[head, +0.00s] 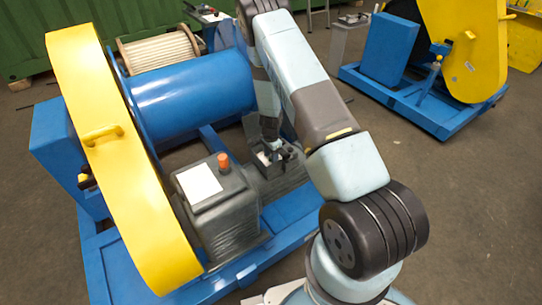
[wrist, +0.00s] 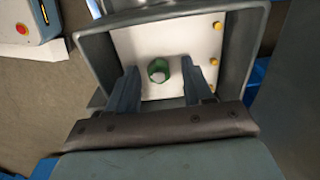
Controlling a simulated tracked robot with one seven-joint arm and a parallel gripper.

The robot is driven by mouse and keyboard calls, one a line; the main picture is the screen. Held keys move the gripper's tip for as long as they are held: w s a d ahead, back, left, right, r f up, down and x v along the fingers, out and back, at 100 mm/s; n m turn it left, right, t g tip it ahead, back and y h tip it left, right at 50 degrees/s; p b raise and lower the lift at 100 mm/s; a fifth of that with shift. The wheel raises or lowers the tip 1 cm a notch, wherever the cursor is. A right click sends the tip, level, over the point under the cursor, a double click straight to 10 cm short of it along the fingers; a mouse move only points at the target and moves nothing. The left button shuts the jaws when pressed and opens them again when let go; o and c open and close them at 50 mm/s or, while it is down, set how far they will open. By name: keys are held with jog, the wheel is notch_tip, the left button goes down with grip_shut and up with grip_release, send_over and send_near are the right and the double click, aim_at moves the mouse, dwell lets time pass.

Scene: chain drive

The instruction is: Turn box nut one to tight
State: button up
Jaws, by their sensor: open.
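In the wrist view a green nut (wrist: 158,70) sits on a pale plate (wrist: 160,40) inside an open grey box (wrist: 240,50). I take it as the box nut; no number shows on it. My gripper (wrist: 164,77) is open, with one finger to the left of the nut and one to the right. Neither finger visibly touches it, and I cannot tell how far above the plate they are. In the head view my gripper (head: 268,150) points down into the small box on the grey motor housing (head: 280,180). The nut is hidden there.
Three small brass fittings (wrist: 213,60) line the plate's right side, close to the right finger. The box walls stand around the fingers. A gearbox (head: 225,215) with an orange cap (head: 223,161), a blue drum (head: 190,95) and a yellow guard (head: 115,150) are nearby.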

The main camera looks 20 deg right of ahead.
notch_tip(320, 180, up, 14)
jog(key=shift+f, duration=0.2)
dwell(0.4)
dwell(0.4)
